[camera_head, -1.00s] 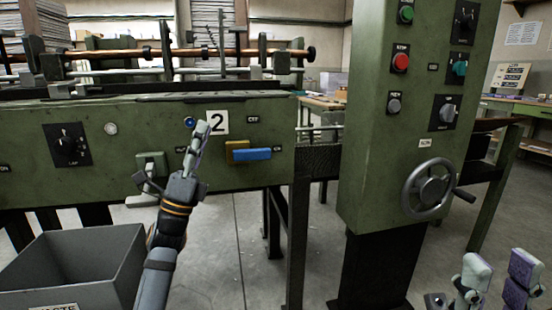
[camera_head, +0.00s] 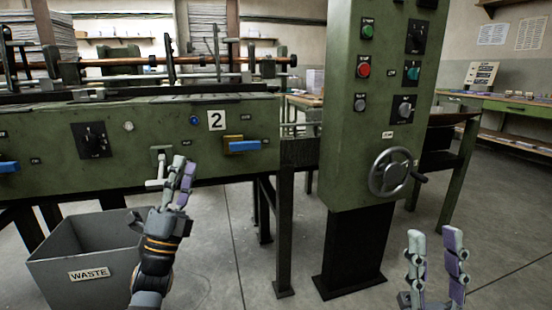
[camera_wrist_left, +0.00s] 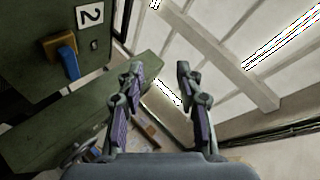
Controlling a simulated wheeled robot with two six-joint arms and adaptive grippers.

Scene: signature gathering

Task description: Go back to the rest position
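My left gripper (camera_head: 180,165) points up in front of the green machine, below the blue round button (camera_head: 194,120) and the "2" label (camera_head: 216,120). In the left wrist view its two fingers (camera_wrist_left: 160,70) stand apart with nothing between them. My right gripper (camera_head: 434,236) is at the lower right over the floor, its two fingers upright, apart and empty. The rest position itself is not marked in any view.
The green machine panel (camera_head: 110,145) carries a blue-handled yellow switch (camera_head: 242,146) and a pale T-shaped lever (camera_head: 160,166). A control column (camera_head: 350,170) with a handwheel (camera_head: 390,172) stands right of centre. A grey waste bin (camera_head: 95,265) is at lower left. Open floor lies between.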

